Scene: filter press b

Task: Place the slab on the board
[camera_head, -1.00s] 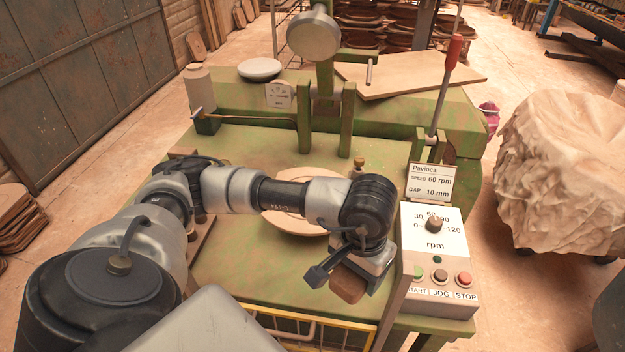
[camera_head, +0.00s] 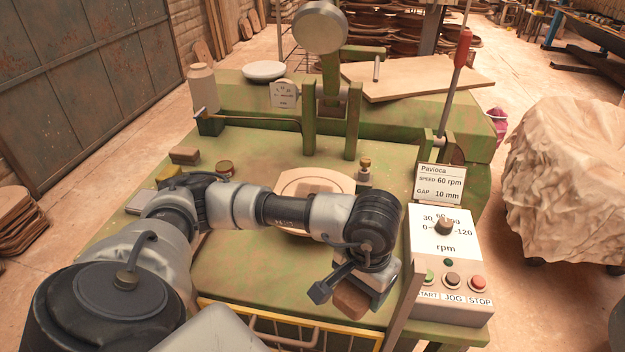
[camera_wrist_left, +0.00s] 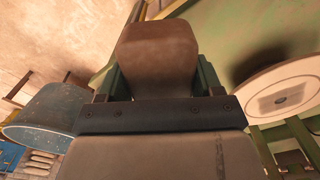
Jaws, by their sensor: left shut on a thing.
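The slab (camera_head: 350,301), a brown block with rounded edges, is held in my left gripper (camera_head: 358,285) above the front right of the green machine bed. In the left wrist view the slab (camera_wrist_left: 157,50) sits between the shut fingers. A pale wooden board (camera_head: 425,75) lies at the back right of the machine. A pale round disc (camera_head: 318,180) lies mid-bed, behind my left arm, which hides part of it; it also shows at the right of the left wrist view (camera_wrist_left: 285,85), with a dark square area at its middle. My right gripper is not in view.
A control box (camera_head: 448,260) with a knob and buttons stands right of my left gripper. A red-handled lever (camera_head: 463,48) rises behind it. A yellow rail (camera_head: 290,325) runs along the front.

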